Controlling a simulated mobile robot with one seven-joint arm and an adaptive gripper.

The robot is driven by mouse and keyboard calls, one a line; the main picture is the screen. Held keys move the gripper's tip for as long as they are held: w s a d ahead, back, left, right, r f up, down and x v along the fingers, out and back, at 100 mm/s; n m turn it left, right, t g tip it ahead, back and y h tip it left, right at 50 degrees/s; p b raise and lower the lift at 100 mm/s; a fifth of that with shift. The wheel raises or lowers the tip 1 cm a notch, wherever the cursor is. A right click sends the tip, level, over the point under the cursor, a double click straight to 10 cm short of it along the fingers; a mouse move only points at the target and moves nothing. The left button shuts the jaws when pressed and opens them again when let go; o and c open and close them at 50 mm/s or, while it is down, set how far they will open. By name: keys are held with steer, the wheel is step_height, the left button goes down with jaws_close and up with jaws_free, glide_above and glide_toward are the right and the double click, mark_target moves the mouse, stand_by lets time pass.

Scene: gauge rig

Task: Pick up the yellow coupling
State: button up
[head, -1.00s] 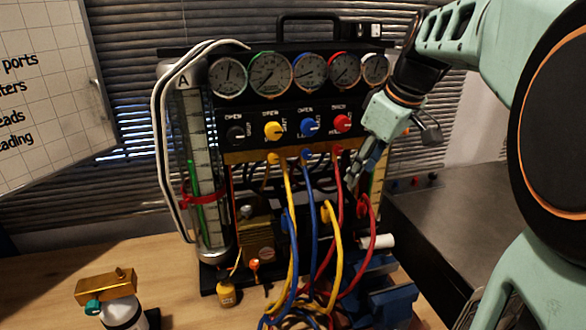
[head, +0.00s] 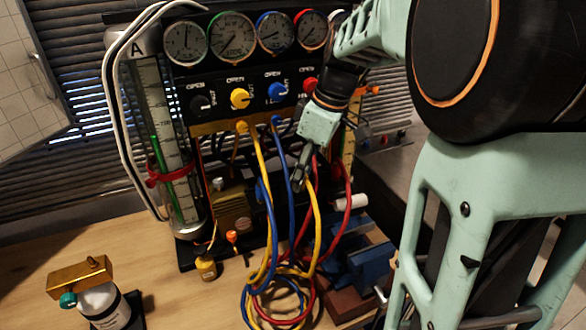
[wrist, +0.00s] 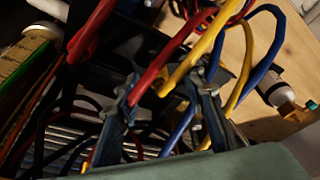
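My gripper (head: 298,186) hangs in front of the gauge rig, pointing down among the hoses. In the wrist view its two fingers (wrist: 165,110) are spread apart. The end of a yellow hose, seemingly the yellow coupling (wrist: 165,88), shows in the space between them, with a red hose close by. In the head view the yellow hose's upper end (head: 311,188) is right beside the fingertips and partly hidden by them. I cannot tell whether a finger touches it. Nothing is visibly gripped.
Blue (head: 284,165) and red (head: 347,185) hoses hang close around the gripper and tangle on the table below. A small yellow item (head: 206,267) sits at the rig's foot. A blue vise-like block (head: 372,262) stands at right.

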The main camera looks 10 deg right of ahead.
steer(key=shift+x, duration=0.95)
steer(key=shift+c, duration=0.3)
jaws_close()
steer(key=shift+r, duration=0.15)
